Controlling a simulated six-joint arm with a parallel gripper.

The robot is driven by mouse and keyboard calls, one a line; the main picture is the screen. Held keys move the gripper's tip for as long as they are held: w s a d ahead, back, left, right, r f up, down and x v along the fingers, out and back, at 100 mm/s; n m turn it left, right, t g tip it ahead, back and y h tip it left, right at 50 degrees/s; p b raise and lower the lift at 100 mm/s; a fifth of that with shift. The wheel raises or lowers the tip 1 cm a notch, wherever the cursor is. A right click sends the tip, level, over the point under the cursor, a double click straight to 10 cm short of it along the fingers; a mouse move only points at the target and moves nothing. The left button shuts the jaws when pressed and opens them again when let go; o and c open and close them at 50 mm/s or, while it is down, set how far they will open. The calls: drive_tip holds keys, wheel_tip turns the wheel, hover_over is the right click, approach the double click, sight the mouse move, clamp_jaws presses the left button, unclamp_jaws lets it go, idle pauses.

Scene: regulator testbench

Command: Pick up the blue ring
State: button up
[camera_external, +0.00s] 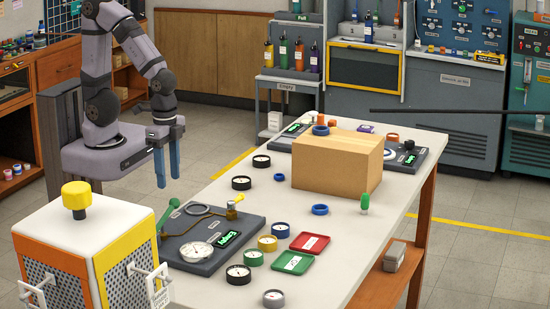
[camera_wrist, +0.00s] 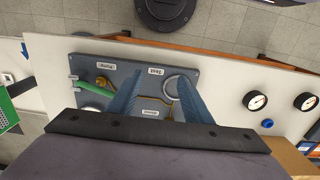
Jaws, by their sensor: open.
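A blue ring (camera_external: 320,209) lies flat on the white table, in front of the cardboard box. Another blue ring (camera_external: 320,130) shows behind the box's top edge. A small round blue piece (camera_external: 279,177) lies left of the box. A blue piece (camera_wrist: 267,124) shows at the right in the wrist view; I cannot tell which one it is. My gripper (camera_external: 168,180) is open and empty, pointing down at the table's left side, well apart from these pieces. In the wrist view its two fingers (camera_wrist: 155,85) stand apart over the grey panel.
The cardboard box (camera_external: 336,163) stands mid-table. The grey test panel (camera_external: 207,238) carries a gauge and green handle. Several gauges, a red tray (camera_external: 310,243), a green tray (camera_external: 293,263) and a green-topped peg (camera_external: 364,202) stand around. The table's right front is clear.

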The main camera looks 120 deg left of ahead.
drive_tip(key=w+a+f+b, duration=0.2)
drive_tip(key=w+a+b, duration=0.5)
drive_tip(key=w, duration=0.1)
drive_tip(key=m+t+b, duration=0.1)
drive_tip(key=t+b, duration=0.4)
drive_tip(key=b, duration=0.9)
approach(279, 177)
drive_tip(key=shift+s+a+x, duration=0.1)
drive_tip(key=shift+a+x, duration=0.15)
drive_tip(key=shift+x, duration=0.95)
drive_tip(key=shift+s+a+x, duration=0.1)
drive_tip(key=shift+a+x, duration=0.2)
drive_tip(key=shift+x, duration=0.9)
drive_tip(key=shift+s+a+x, duration=0.1)
drive_tip(key=shift+a+x, duration=0.15)
drive_tip(key=shift+x, duration=0.95)
drive_tip(key=shift+f, duration=0.15)
drive_tip(key=shift+c, duration=0.6)
drive_tip(key=c, duration=1)
